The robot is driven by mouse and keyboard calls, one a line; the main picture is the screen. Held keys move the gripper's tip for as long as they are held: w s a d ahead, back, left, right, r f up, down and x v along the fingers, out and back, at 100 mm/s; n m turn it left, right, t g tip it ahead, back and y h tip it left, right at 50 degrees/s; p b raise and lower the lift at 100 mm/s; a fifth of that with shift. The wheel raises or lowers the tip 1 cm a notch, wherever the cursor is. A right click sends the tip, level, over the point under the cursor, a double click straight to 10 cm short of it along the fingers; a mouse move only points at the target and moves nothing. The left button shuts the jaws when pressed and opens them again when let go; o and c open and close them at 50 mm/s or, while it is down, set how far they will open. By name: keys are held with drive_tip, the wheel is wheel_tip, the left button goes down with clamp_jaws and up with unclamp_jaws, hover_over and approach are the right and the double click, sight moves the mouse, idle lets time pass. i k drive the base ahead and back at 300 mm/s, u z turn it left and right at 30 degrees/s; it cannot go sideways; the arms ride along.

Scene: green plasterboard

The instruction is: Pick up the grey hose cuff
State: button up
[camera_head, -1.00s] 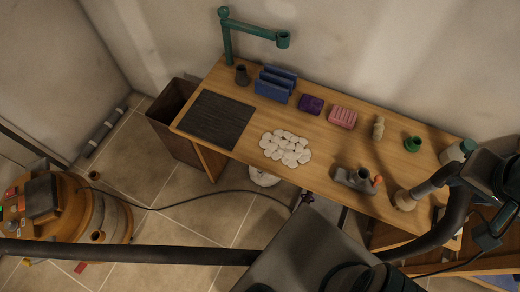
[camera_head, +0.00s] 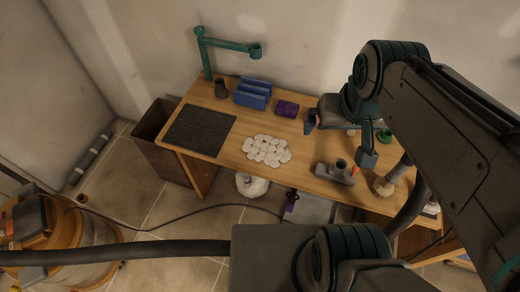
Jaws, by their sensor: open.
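A dark grey, short hollow piece that looks like the hose cuff (camera_head: 221,89) stands upright at the back left of the wooden bench (camera_head: 208,167), near the green lamp-like arm. My gripper (camera_head: 338,141) is over the right half of the bench, its fingers apart and nothing seen between them. It is well to the right of the cuff and not touching it. My arm hides much of the bench's right end.
Blue holder (camera_head: 253,93), purple block (camera_head: 287,108), dark mat (camera_head: 199,129), white pebble-like pieces (camera_head: 266,150) and a grey tool with a spout (camera_head: 335,173) lie on the bench. The green jointed arm (camera_head: 229,45) rises behind the cuff. A brown bin (camera_head: 160,151) stands left.

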sight(392, 177)
drive_tip(key=z, duration=3.5)
drive_tip(key=k, duration=1.1)
drive_tip(key=u, duration=1.05)
drive_tip(key=i, duration=0.5)
drive_tip(key=z, duration=0.05)
